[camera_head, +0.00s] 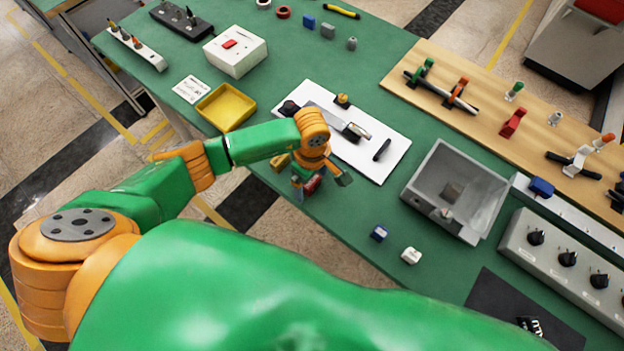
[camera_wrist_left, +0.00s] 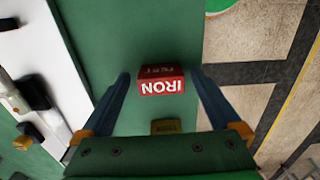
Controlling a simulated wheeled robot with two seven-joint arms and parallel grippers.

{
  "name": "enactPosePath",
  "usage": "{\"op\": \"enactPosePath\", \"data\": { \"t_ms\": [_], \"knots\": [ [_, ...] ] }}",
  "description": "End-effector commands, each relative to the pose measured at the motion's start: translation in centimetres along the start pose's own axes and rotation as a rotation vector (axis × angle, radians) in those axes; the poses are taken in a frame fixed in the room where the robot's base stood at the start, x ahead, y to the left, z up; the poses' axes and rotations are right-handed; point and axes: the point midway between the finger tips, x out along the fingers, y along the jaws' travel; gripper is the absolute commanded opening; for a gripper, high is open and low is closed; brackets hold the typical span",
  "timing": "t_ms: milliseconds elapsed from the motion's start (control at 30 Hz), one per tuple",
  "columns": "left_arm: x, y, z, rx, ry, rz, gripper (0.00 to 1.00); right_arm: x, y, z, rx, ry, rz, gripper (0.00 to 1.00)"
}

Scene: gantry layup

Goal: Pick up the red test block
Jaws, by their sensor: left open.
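The red test block (camera_wrist_left: 161,81) lies on the green bench top, with white letters reading IRON upside down in the left wrist view. In the head view, part of its red side (camera_head: 313,184) shows beneath my left gripper (camera_head: 321,187), which hides some of it. My left gripper is open, with its blue fingers (camera_wrist_left: 160,76) to either side of the block in the left wrist view. A gap shows between the block and each finger. My right gripper is in neither view.
A brass-coloured block (camera_wrist_left: 166,127) lies close by. A white board with tools (camera_head: 398,155) lies beyond the gripper, and a yellow tray (camera_head: 226,107) left of it. The bench edge is near.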

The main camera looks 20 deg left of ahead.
Motion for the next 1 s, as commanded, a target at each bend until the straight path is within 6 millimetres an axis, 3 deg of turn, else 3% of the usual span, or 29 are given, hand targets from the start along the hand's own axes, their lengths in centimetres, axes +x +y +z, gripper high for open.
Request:
{"op": "enactPosePath", "data": {
  "t_ms": [67,400,767,867,1000],
  "knots": [
    [0.0,0.0,0.0,0.000,0.000,0.000,0.95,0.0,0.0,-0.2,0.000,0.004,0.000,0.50],
    [-0.1,0.0,0.0,-0.001,-0.001,0.001,0.03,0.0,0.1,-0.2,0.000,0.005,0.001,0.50],
    [-0.4,0.1,0.0,-0.001,-0.002,0.004,0.00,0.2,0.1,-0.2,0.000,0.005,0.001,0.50],
    [-1.3,0.1,0.0,0.001,0.000,0.006,0.00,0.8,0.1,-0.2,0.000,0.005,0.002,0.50],
    [-4.6,-0.7,1.0,0.007,-0.003,0.008,0.00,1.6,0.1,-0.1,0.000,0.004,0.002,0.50]
  ]
}}
